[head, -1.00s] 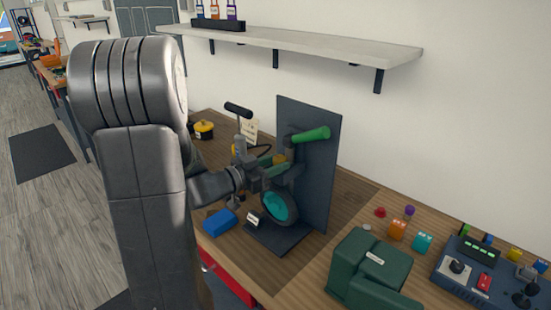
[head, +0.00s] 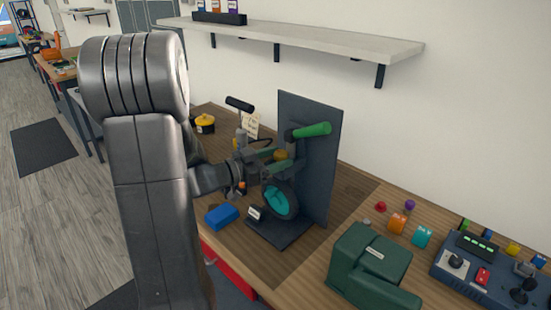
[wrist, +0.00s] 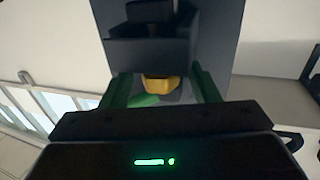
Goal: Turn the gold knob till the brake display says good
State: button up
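The gold knob (head: 281,156) sits on the dark upright panel (head: 308,170) of a stand, below the green handlebar grip (head: 311,130) and above a teal-hubbed wheel (head: 279,201). My gripper (head: 279,159) is at the knob with its green fingers spread. In the wrist view the gold knob (wrist: 160,84) lies between the two fingers of my gripper (wrist: 161,82), with a gap on each side. A small white tag (head: 255,213) stands at the stand's base. I cannot pick out a brake display or read any text on one.
A blue block (head: 221,217) lies left of the stand. A dark green machine (head: 370,266) and a blue control box (head: 487,265) with a lit green screen stand at the right. A shelf (head: 300,38) hangs above. The bench behind the green machine holds small coloured parts.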

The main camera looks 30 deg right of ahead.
jog(key=shift+a, duration=0.1)
jog(key=a+b, duration=0.2)
jog(key=a, duration=1.1)
jog(key=shift+a, duration=0.35)
jog(key=shift+d, duration=0.1)
jog(key=d+p, duration=0.2)
jog(key=d, duration=1.1)
jog(key=shift+d, duration=0.4)
jog(key=shift+a, duration=0.1)
